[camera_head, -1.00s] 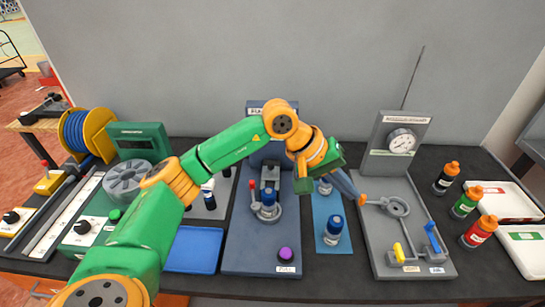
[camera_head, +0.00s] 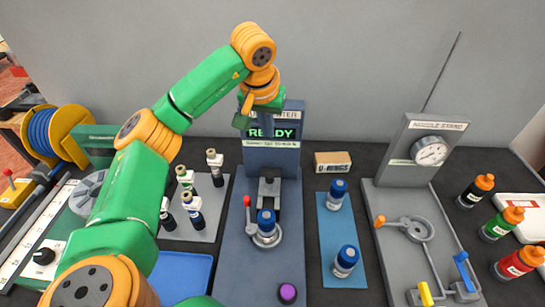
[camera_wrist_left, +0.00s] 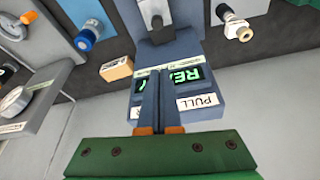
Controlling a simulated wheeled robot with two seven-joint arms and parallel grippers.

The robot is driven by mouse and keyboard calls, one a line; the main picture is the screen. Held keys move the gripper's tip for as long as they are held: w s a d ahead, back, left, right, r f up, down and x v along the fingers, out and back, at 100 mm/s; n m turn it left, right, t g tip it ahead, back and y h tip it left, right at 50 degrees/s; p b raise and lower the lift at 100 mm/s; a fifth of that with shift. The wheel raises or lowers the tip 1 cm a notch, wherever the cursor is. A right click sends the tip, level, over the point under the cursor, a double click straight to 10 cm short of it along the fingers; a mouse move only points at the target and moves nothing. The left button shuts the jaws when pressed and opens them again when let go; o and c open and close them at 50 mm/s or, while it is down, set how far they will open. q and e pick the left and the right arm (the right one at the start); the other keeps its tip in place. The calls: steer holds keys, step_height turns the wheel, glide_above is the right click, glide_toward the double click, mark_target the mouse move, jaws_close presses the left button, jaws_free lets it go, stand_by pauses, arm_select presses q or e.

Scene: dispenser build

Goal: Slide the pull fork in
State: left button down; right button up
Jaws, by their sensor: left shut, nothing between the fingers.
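The pull tester (camera_head: 230,265) is a blue-grey station in the middle of the head view, with a lit READY display (camera_head: 272,132). A grey block (camera_head: 269,190), probably the pull fork, stands behind a blue-capped bottle top (camera_head: 266,221) in a round holder. I cannot tell whether it touches the bottle. A red-knobbed lever (camera_head: 247,203) stands left of the holder. My left gripper is raised by the display; in the left wrist view its fingers (camera_wrist_left: 158,78) are shut and empty, crossing in front of the display. My right gripper is not in view.
A purple button (camera_head: 287,293) is at the tester's front. Dark bottles (camera_head: 217,172) stand on a grey plate to the left. Blue-capped bottles (camera_head: 345,262) stand on a blue mat to the right. A gauge stand (camera_head: 430,150) and a cardboard box (camera_head: 333,161) are also near.

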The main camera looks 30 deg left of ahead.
arm_select(q)
step_height(320, 180, down, 6)
steer(key=b, duration=0.5)
steer(key=shift+f, duration=0.25)
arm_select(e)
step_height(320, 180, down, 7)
arm_select(q)
steer(key=shift+s+d, duration=0.15)
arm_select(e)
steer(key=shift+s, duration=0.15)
arm_select(q)
steer(key=shift+f, duration=0.35)
steer(key=p, duration=0.1)
glide_above(269, 188)
steer(key=w+a, duration=0.1)
steer(key=w, duration=0.2)
steer(key=f, duration=0.7)
steer(key=shift+a+f, duration=0.2)
steer(key=shift+w+f, duration=0.2)
steer(key=shift+f, duration=0.4)
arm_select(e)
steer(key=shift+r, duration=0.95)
